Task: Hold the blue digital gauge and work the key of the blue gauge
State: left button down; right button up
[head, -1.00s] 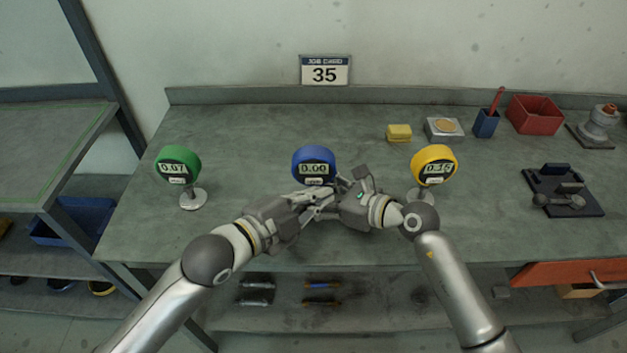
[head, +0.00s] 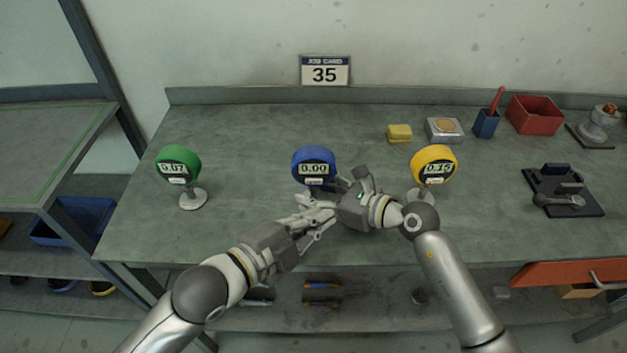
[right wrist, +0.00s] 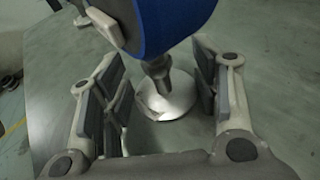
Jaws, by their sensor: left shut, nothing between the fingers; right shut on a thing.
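The blue gauge (head: 313,154) stands upright at the middle of the bench, its display reading 0.00, with a small pale key (head: 314,181) below the display. My right gripper (head: 318,200) reaches in from the right and is shut on the gauge's lower part. The right wrist view shows the blue gauge body (right wrist: 170,22) above, with its stem and round foot (right wrist: 172,98) between the fingers; the exact contact is hard to see. My left gripper (head: 326,216) is shut and empty, in front of and below the gauge, apart from the key.
A green gauge (head: 177,163) reading 0.07 stands left, a yellow gauge (head: 433,163) right, near my right arm. A yellow block (head: 399,133), blue cup (head: 486,124) and red bin (head: 535,115) stand at back right.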

dwell(0.4)
jog(key=o, duration=0.9)
jog(key=shift+c, duration=0.2)
